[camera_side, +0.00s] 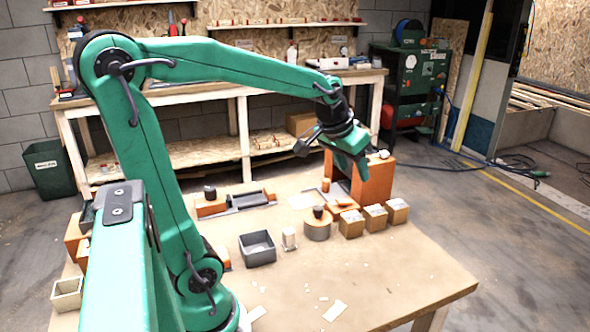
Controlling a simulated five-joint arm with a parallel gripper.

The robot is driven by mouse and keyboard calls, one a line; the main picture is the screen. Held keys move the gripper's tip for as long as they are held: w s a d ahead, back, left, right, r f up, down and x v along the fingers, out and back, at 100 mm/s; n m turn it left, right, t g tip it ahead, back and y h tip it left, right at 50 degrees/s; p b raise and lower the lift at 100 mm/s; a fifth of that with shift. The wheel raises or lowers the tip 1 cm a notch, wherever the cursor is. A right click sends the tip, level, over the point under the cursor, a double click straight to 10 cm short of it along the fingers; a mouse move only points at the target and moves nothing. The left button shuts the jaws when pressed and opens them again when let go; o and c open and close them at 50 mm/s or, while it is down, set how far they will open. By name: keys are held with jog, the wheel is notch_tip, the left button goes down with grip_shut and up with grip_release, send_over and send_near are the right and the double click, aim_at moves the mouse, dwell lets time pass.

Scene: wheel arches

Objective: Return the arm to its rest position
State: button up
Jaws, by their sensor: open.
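My green arm reaches from its base at the lower left over the wooden work table (390,280). My gripper (345,160) is in the air near the table's far right part, in front of the upper part of an orange block-like stand (374,182). The gripper is open. The view is too coarse to show its fingertips clearly, and I see nothing held in it.
Below my gripper are a round wooden piece with a dark knob (317,226) and several small boxes (374,218). A grey bin (257,249), a small white cylinder (289,238) and an orange-and-grey fixture (236,201) stand further left. The table's front right is mostly clear.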

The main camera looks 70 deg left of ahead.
jog(key=s+d+f+m+h, duration=0.1)
jog(key=s+d+m, duration=0.2)
jog(key=s+d, duration=0.6)
jog(key=s, duration=0.4)
jog(key=shift+d+f+t, duration=0.3)
